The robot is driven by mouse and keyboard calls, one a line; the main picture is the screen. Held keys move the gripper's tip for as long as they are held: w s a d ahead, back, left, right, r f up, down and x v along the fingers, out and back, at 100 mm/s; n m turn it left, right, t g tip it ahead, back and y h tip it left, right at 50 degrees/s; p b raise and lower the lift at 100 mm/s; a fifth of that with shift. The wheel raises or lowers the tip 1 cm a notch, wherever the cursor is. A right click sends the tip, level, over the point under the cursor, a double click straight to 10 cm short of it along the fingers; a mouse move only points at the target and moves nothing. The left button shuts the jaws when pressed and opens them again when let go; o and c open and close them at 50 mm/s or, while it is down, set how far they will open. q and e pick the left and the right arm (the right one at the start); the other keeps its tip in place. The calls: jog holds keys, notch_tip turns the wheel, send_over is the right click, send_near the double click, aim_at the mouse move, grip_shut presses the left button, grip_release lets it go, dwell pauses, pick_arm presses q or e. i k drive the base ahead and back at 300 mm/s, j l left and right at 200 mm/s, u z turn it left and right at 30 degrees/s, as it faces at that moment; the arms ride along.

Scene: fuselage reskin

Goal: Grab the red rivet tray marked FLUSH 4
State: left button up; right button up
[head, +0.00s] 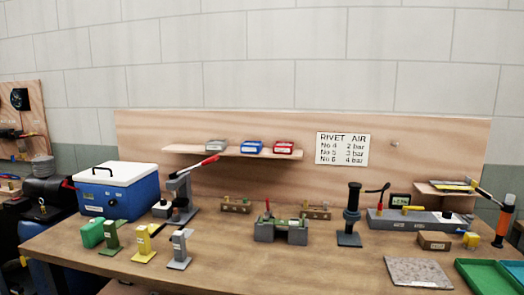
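A red tray (284,147) with a small pale label sits at the right end of a narrow wooden shelf (230,152) on the back board. The label is too small to read, so I cannot tell whether it says FLUSH 4. A blue tray (252,147) stands just left of it, and a grey tray (216,146) stands further left on the same shelf. All three appear upright and apart. Neither of my grippers is in view.
The workbench below holds a blue cooler box (117,190), a lever press (181,197), a grey clamp block (281,230), a dark column tool (350,218) and a green tray (487,275). A RIVET AIR sign (342,149) hangs right of the shelf. The bench's front middle is clear.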

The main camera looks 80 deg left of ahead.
aim_at(283, 147)
jog(key=u, duration=2.85)
